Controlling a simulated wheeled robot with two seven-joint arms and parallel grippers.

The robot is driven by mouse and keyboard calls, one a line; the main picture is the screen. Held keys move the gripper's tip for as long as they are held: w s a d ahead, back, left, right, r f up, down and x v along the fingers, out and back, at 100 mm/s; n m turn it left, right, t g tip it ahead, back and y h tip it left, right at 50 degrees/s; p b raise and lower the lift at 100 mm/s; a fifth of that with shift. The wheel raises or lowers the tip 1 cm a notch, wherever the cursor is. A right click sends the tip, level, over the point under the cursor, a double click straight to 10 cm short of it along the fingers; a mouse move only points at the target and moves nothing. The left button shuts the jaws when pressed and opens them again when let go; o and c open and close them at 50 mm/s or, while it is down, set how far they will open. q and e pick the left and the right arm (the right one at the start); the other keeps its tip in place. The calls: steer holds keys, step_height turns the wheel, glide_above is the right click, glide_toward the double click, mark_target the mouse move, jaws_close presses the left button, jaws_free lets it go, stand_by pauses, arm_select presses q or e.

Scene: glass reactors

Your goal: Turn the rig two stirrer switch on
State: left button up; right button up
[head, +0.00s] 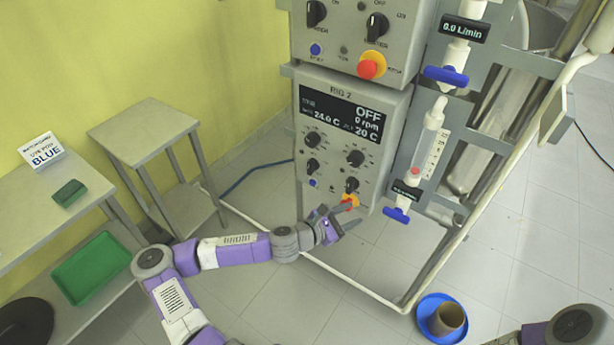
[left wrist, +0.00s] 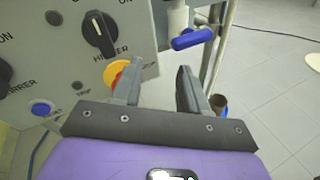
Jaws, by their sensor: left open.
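The rig two panel (head: 341,100) shows "OFF" and "0 rpm" on its display (head: 341,108). Its lower left knob, the stirrer switch (head: 312,166), sits above a blue button (head: 313,183). In the left wrist view only the edge of the stirrer switch (left wrist: 4,70) shows at far left, above its label. The heater knob (left wrist: 100,34) is right of it, its pointer near upright. My left gripper (head: 343,216) is open and empty, below the heater knob by the red and yellow stop button (left wrist: 117,74); it also shows in the left wrist view (left wrist: 157,76). My right gripper is out of view.
Blue valve handles (head: 397,215) and a flow tube (head: 430,140) stand right of the panel. Another panel (head: 345,35) is above. A pale frame rail (head: 440,255) runs along the floor.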

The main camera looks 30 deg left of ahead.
mark_target(308, 164)
arm_select(q)
steer(key=a+r+n+t+y+b, duration=0.1)
steer(key=a+r+n+t+y, duration=0.2)
steer(key=a, duration=0.6)
steer(key=a+r+n+t+y+b, duration=0.1)
steer(key=a+r+n+y, duration=0.3)
steer(key=a, duration=0.5)
steer(key=shift+n+h, duration=0.4)
steer(key=shift+h, duration=0.1)
steer(key=w, duration=0.2)
steer(key=w+f+b, duration=0.1)
steer(key=w, duration=0.1)
steer(key=w+d+b, duration=0.1)
steer(key=w, duration=0.1)
steer(key=shift+w+f, duration=0.2)
steer(key=shift+w, duration=0.1)
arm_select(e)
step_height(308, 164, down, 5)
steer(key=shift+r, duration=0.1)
arm_select(q)
steer(key=shift+f, duration=0.1)
jaws_close()
